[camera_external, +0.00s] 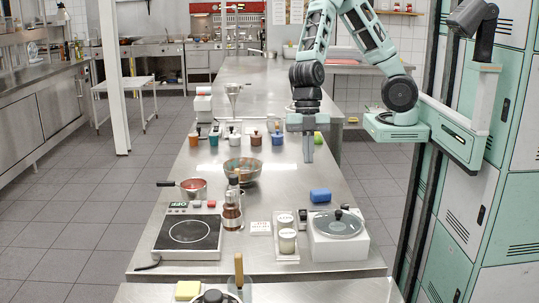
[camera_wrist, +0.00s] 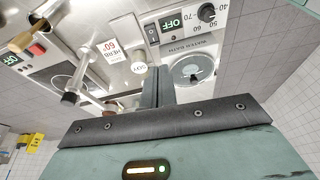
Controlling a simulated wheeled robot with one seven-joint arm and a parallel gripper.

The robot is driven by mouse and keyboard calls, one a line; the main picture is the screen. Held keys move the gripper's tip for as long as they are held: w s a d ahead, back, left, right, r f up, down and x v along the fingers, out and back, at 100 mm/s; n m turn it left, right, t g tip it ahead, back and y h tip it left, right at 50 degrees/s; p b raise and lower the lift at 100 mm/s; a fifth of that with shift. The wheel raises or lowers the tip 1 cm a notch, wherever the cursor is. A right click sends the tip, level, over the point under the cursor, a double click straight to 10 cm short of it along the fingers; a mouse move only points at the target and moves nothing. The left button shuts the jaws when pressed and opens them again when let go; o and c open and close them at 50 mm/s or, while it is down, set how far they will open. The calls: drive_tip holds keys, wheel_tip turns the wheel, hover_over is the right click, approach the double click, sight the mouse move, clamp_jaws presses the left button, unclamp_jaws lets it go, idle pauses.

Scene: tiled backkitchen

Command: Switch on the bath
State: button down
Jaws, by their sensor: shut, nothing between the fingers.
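The bath (camera_external: 338,240) is a white box with a round lidded top, at the right front of the steel counter. In the wrist view its panel (camera_wrist: 182,38) carries a display reading OFF (camera_wrist: 171,22), a small dark rocker switch (camera_wrist: 152,33) and a black dial (camera_wrist: 207,12) with numbers around it. Its round lid (camera_wrist: 190,72) with a dark knob lies beyond the panel. My gripper (camera_external: 308,158) points down above the counter, behind the bath and apart from it. Its shut, empty fingers (camera_wrist: 157,82) overlap the bath's edge in the wrist view.
A metal bowl (camera_external: 243,170), a saucepan (camera_external: 193,188) and several small pots stand farther back.

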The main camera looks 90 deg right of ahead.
drive_tip(key=shift+w+a+r+n+y, duration=0.15)
drive_tip(key=shift+w+r+n+y, duration=0.2)
drive_tip(key=shift+w, duration=0.3)
approach(304, 214)
drive_tip(key=a+f, duration=0.1)
drive_tip(key=f, duration=0.1)
drive_tip(key=a+f, duration=0.2)
drive_tip(key=shift+a+f+b, duration=0.2)
drive_tip(key=shift+f+b, duration=0.1)
drive_tip(key=shift+f, duration=0.55)
